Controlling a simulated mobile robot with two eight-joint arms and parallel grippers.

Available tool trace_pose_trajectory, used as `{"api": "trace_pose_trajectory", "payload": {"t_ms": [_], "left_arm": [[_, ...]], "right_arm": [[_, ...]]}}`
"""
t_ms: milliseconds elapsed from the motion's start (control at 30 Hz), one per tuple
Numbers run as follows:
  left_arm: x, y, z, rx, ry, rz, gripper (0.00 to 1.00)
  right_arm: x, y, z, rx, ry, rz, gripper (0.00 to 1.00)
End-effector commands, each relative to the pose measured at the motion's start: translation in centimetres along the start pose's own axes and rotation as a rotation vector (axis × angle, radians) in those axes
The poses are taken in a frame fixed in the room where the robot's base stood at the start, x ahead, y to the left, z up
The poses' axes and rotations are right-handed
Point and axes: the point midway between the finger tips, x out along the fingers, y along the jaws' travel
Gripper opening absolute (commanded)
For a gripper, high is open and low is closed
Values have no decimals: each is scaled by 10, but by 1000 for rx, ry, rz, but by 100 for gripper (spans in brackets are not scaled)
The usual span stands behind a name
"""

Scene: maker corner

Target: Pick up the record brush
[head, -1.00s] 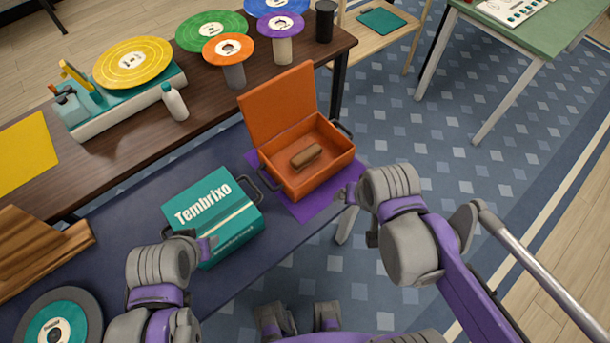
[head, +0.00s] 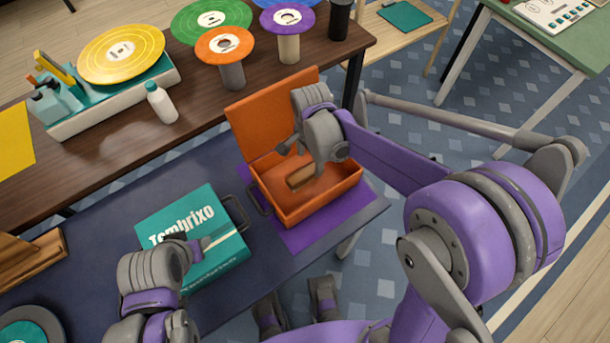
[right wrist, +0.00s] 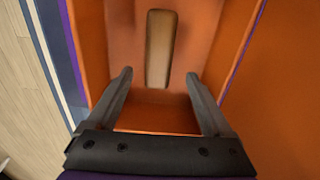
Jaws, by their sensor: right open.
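The record brush (head: 299,178) is a small brown block with rounded ends. It lies on the floor of the open orange case (head: 318,208), and it also shows in the right wrist view (right wrist: 160,48). My right gripper (head: 292,147) is over the case, above the brush. In the right wrist view its two fingers (right wrist: 157,88) are apart and empty, with the brush just beyond the tips, roughly in line with the gap. My left gripper (head: 205,243) is by the closed teal Tembrixo case (head: 220,262); whether its jaws are open is unclear.
The orange case's raised lid (head: 258,118) stands behind its tray, close to my right wrist. The case sits on a purple mat (head: 362,207) on the dark blue table (head: 110,215). A brown table behind holds a record player (head: 120,105), a white bottle (head: 161,103) and records on stands.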

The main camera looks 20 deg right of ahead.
Motion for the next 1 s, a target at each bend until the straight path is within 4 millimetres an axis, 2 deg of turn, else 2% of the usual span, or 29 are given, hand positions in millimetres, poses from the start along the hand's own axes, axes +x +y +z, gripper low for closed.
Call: {"api": "trace_pose_trajectory", "payload": {"t_ms": [167,400,733,1000], "left_arm": [[2,0,1,0,-1,0,50],[5,0,3,0,-2,0,50],[6,0,3,0,-2,0,50],[6,0,3,0,-2,0,50]], "right_arm": [[15,1,1,-1,0,-1,85],[50,3,4,0,0,-1,85],[56,4,4,-1,0,-1,85],[56,4,4,-1,0,-1,36]]}}
